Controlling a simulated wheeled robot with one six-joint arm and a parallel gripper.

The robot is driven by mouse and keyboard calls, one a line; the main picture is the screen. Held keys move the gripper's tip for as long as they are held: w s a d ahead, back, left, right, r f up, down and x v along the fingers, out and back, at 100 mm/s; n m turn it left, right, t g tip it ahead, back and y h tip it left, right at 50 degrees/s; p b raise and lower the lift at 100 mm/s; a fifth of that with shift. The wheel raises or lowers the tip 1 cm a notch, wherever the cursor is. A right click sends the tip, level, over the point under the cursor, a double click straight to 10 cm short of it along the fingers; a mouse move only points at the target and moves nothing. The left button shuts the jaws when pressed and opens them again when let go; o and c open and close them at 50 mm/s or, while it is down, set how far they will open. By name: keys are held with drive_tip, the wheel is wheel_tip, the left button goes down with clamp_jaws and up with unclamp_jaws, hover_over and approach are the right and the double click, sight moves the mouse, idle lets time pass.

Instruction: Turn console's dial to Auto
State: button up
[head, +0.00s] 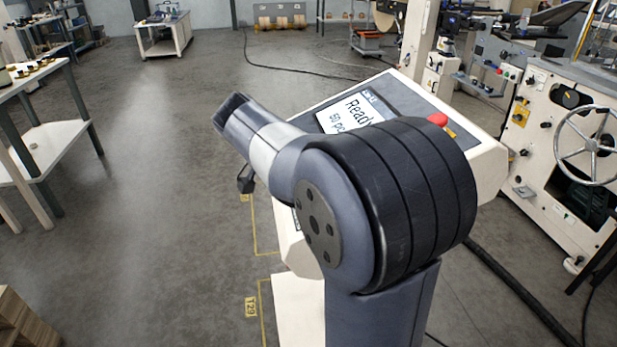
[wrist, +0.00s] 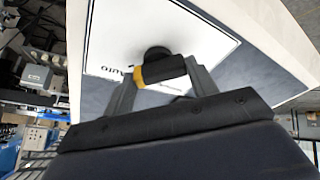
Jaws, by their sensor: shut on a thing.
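The console (head: 490,160) stands in front of me, with a screen (head: 350,112) reading "Ready" and "50 p…", the rest hidden by my arm. In the wrist view my gripper (wrist: 158,75) is shut on the dial (wrist: 163,68), a black knob with a yellow band, set on a white panel (wrist: 110,40) of the console. Lettering that looks like "Auto" shows at the left of the dial, partly hidden by a finger. The knob's exact pointing direction is not clear. In the head view the dial and fingertips are hidden behind my arm.
A red button (head: 437,119) sits on the console top. A large machine with a handwheel (head: 588,147) stands at the right. A table (head: 40,75) is at the left, a wooden crate (head: 22,325) at the lower left. Dark hoses lie on the floor at the right. The left floor is open.

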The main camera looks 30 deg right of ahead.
drive_tip(key=o, duration=1)
drive_tip(key=p+v, duration=0.1)
drive_tip(key=v, duration=1)
drive_tip(key=shift+f, duration=0.1)
drive_tip(key=shift+d+f, duration=0.1)
drive_tip(key=b+x, duration=0.1)
drive_tip(key=x, duration=0.9)
drive_tip(key=shift+d+f, duration=0.2)
drive_tip(key=shift+f, duration=0.05)
drive_tip(key=shift+a+r, duration=0.1)
drive_tip(key=shift+r, duration=0.05)
